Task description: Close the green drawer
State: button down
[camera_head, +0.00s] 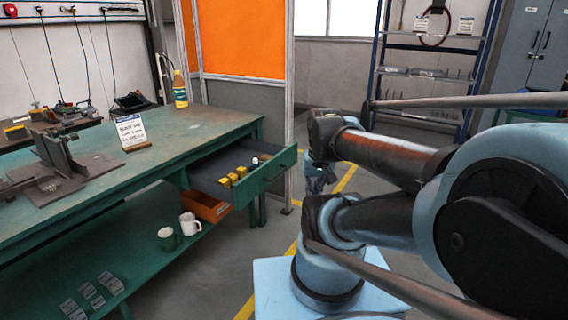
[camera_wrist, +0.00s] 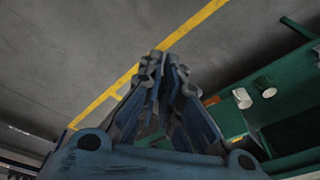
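The green drawer (camera_head: 270,176) is pulled out from under the right end of the green workbench. Its dark inside shows, with several yellow blocks (camera_head: 233,176) and a small white-topped item in it. My gripper (camera_head: 320,180) is to the right of the drawer front, apart from it, and partly hidden by my arm in the head view. In the wrist view, the two fingers of my gripper (camera_wrist: 167,62) point away from the camera with their tips close together and nothing seen between them.
The workbench (camera_head: 180,140) carries a fixture, a sign (camera_head: 131,132) and a bottle (camera_head: 180,88). An orange bin (camera_head: 207,206) sits below the drawer, and two mugs (camera_head: 190,224) stand on the lower shelf. An orange panel (camera_head: 240,38) stands behind. Floor with yellow lines is clear around my gripper.

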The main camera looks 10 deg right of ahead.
jog(key=w+r+m+y, duration=0.25)
jog(key=w+m, duration=0.35)
jog(key=w, duration=0.4)
jog(key=w+r+m+y, duration=0.1)
jog(key=w+r+m, duration=0.2)
jog(key=w+m, duration=0.5)
jog(key=w+d+f+m+t+y, duration=0.2)
jog(key=w+d+m, duration=0.3)
jog(key=w, duration=0.5)
jog(key=w+d+f+m+t+y, duration=0.1)
jog(key=w+d+f+m, duration=0.2)
jog(key=w+d+m, duration=0.5)
jog(key=n, duration=0.2)
send_near(286, 156)
notch_tip(286, 156, down, 4)
jog(key=shift+w+a, duration=0.9)
jog(key=shift+a, duration=0.15)
jog(key=shift+w+r, duration=0.1)
jog(key=shift+w, duration=0.05)
